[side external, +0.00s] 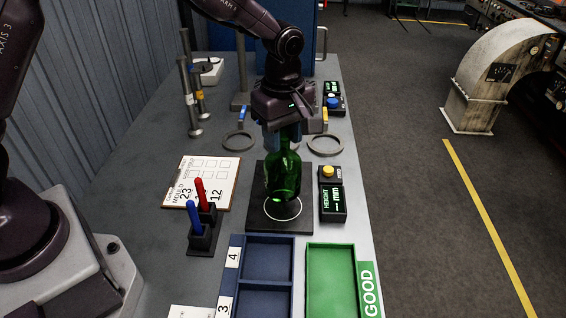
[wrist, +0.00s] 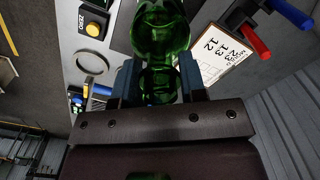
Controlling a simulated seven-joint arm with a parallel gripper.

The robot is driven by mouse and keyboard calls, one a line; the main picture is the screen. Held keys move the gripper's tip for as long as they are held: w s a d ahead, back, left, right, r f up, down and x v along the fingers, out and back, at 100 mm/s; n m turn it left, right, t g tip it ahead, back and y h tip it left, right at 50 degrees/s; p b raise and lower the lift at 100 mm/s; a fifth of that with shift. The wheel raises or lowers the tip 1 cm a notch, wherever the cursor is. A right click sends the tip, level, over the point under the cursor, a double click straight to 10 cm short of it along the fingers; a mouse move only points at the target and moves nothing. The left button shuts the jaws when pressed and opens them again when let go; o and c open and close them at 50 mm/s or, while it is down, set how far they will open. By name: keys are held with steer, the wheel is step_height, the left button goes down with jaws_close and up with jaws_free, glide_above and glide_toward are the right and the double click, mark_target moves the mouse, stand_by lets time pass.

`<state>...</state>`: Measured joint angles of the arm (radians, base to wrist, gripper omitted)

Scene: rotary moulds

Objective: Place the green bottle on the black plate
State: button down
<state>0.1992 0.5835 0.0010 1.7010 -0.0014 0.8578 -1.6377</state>
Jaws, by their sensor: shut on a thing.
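My gripper (side external: 283,136) is shut on the neck of the green bottle (side external: 283,175), which hangs upright below it. In the wrist view, the two blue fingers of my gripper (wrist: 158,82) sit either side of the bottle (wrist: 160,30). The black plate (side external: 257,217) lies flat on the table under the bottle and has a white ring marked on it. The bottle's base is over the back part of this ring, whose front edge shows clear. I cannot tell whether the base touches the plate.
A height readout (side external: 333,203) with a yellow button stands right of the plate. A pen holder (side external: 203,238) and a clipboard (side external: 222,170) are on the left. Blue trays (side external: 266,238) and a green GOOD tray (side external: 330,246) lie in front. Ring-shaped tools (side external: 325,144) lie behind.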

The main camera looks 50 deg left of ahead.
mark_target(283, 156)
steer(key=shift+f, duration=2.3)
steer(key=shift+f, duration=0.15)
steer(key=c, duration=0.7)
jaws_free()
step_height(283, 156, up, 12)
steer(key=shift+r, duration=0.25)
